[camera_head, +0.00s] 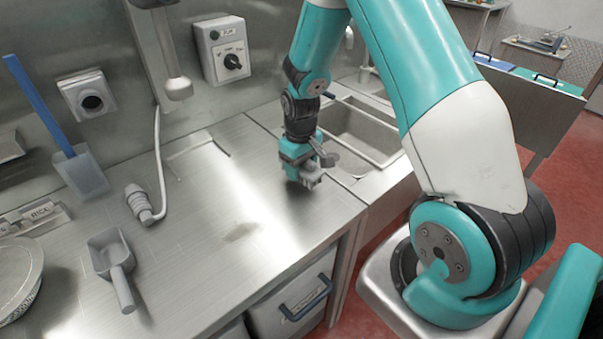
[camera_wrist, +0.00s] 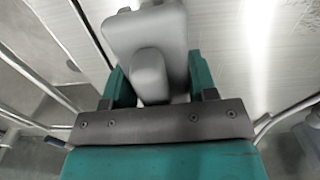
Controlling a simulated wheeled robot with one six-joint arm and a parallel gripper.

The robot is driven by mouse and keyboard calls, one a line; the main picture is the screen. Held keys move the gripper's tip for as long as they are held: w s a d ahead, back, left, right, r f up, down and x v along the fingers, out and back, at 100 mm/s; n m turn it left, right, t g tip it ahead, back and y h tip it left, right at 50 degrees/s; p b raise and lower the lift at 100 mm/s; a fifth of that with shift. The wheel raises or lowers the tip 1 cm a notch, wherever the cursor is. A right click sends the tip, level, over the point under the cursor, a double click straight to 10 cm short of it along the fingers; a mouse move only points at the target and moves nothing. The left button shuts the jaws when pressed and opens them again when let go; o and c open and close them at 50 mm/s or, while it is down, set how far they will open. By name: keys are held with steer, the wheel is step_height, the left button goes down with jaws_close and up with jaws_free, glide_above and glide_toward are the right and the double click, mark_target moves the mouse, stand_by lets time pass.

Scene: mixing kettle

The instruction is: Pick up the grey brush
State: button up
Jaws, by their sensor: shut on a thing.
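My gripper (camera_head: 308,172) is over the right part of the steel counter, beside the sink. It is shut on a grey thing, the grey brush (camera_head: 312,181), held low near the counter top. In the wrist view the grey brush (camera_wrist: 148,30) fills the space between the teal fingers of my gripper (camera_wrist: 155,88), with its rounded handle part toward me. Its underside and any bristles are hidden. I cannot tell whether it touches the counter.
The steel counter (camera_head: 215,215) is clear left of my gripper. A grey scoop (camera_head: 115,262), a grey hose nozzle (camera_head: 140,203) and a blue-handled spatula (camera_head: 80,172) are to the left. The sink (camera_head: 362,135) is just behind and right. A round basket (camera_head: 18,280) stands at far left.

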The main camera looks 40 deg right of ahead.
step_height(320, 180, up, 17)
steer(key=b, duration=0.1)
steer(key=shift+r, duration=0.2)
